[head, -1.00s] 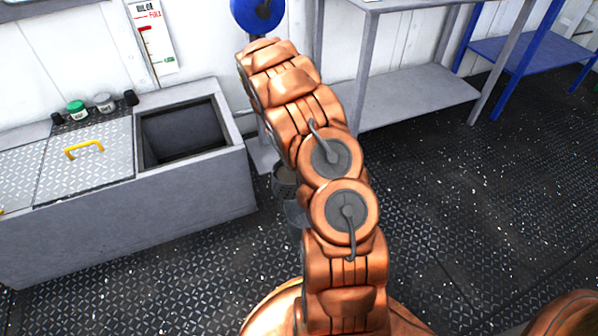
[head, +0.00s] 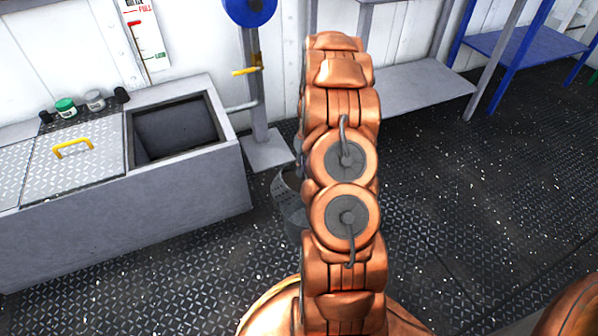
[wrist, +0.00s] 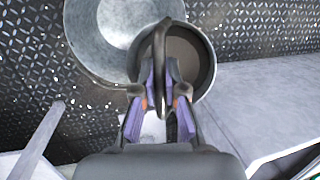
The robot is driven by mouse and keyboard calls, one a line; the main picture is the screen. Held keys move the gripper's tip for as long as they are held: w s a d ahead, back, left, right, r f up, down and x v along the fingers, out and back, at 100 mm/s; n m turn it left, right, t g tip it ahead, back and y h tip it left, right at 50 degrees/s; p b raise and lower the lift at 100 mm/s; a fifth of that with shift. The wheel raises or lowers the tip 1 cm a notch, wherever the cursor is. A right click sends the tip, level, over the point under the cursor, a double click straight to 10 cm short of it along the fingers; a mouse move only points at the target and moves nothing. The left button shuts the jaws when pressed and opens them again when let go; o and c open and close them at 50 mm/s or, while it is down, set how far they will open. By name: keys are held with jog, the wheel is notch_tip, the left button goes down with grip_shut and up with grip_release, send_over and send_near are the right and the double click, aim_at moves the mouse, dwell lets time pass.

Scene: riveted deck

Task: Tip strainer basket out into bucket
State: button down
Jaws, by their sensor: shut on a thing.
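My gripper (wrist: 160,105) is shut on the dark curved handle of the strainer basket (wrist: 207,78). In the wrist view the basket's round mouth shows a brown-grey inside; whether anything lies in it I cannot tell. The grey metal bucket (wrist: 88,48) is beside and partly behind the basket, its mouth open. In the head view the perforated wall of the basket (head: 284,186) shows just left of my arm, above the bucket (head: 294,222), and looks tilted. My gripper and much of both things are hidden behind my arm there.
A grey chest (head: 190,192) with an open square hatch stands at left, with small jars on its top. A post with a blue wheel (head: 250,8) and yellow lever stands behind.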

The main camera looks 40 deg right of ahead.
jog(key=shift+s+d+f+t+y+b, duration=0.4)
jog(key=shift+f+t+y+b, duration=0.25)
jog(key=shift+b, duration=0.9)
jog(key=shift+s+d+f+t+y+b, duration=0.4)
jog(key=shift+t+y+b, duration=0.25)
jog(key=shift+b, duration=0.9)
jog(key=s+d+f+n+t+y+b, duration=0.1)
jog(key=s+d+f+t+y+b, duration=0.2)
jog(key=t+y+b, duration=0.3)
jog(key=shift+s+d+f+n, duration=0.25)
jog(key=shift+s+f+n, duration=0.05)
jog(key=shift+s+f, duration=0.35)
dwell(0.7)
